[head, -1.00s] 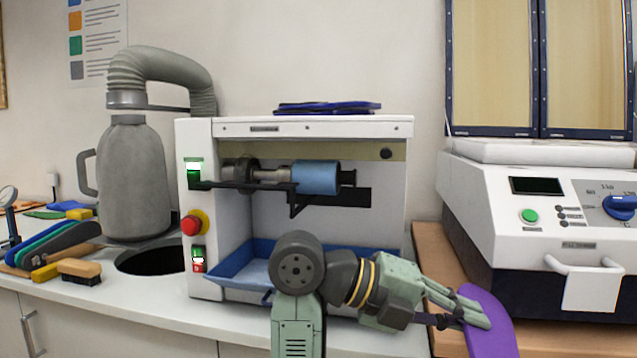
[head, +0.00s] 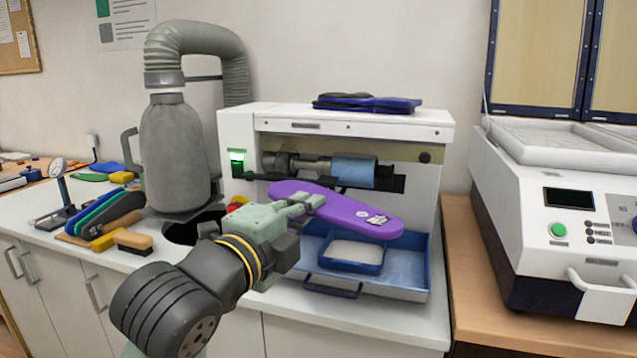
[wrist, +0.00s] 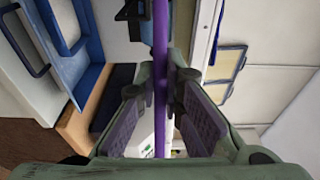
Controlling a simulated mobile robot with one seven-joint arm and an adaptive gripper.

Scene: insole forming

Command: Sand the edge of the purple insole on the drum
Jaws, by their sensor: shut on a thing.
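The purple insole (head: 345,212) is held up in front of the white sanding machine (head: 250,118), its long side running left to right, with small marks near its right end. My gripper (head: 300,205) is shut on it near the middle. In the wrist view the insole (wrist: 160,55) shows edge-on as a thin purple strip between my fingers (wrist: 162,95). The blue drum (head: 354,171) sits on its shaft inside the machine, above and behind the insole. In the head view the insole looks just below the drum; I cannot tell whether they touch.
A blue tray (head: 415,280) with a pale-bottomed inner bin lies below the insole. Dark blue insoles (head: 367,103) lie on top of the machine. A grey dust collector (head: 174,150) with a hose stands left. A brush (head: 133,242) lies at left, and a white press (head: 550,200) stands right.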

